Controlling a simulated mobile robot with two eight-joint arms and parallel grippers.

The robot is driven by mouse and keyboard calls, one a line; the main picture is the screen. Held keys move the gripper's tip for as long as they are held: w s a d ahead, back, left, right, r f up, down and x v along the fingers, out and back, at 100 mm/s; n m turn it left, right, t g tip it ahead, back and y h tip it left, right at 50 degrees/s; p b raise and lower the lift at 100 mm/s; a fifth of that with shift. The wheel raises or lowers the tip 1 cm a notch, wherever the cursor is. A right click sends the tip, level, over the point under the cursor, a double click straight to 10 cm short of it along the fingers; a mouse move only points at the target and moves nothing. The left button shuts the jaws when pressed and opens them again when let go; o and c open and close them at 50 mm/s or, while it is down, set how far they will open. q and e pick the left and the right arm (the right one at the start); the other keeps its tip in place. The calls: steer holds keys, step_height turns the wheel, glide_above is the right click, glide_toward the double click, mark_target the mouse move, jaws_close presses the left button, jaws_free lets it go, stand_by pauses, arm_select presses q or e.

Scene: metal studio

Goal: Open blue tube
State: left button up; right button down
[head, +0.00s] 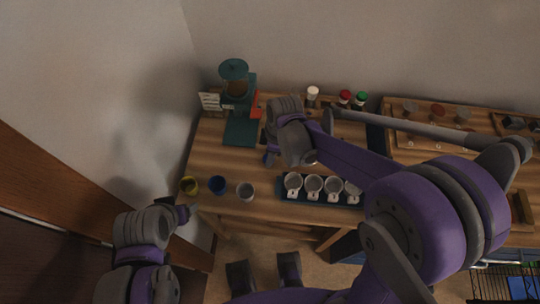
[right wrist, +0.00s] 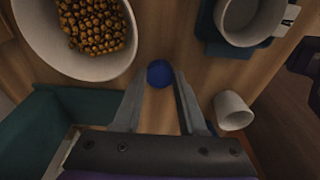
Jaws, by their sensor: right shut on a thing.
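In the right wrist view, a small blue round piece (right wrist: 159,74), seemingly the end of the blue tube, sits between the fingertips of my right gripper (right wrist: 160,82). The gripper is shut on it. The rest of the tube is hidden. In the head view, my right gripper (head: 270,152) is low over the wooden table, between the green machine and the row of white cups, partly covered by my own wrist.
A green grinder-like machine (head: 240,130) stands at the back left. Several white cups sit on a dark blue tray (head: 283,193). A white bowl of brown beans (right wrist: 120,62) is beside my right fingers.

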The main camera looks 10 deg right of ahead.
steer(key=shift+f, duration=0.45)
steer(key=shift+f, duration=0.15)
steer(key=c, duration=0.7)
jaws_free()
steer(key=shift+c, duration=0.2)
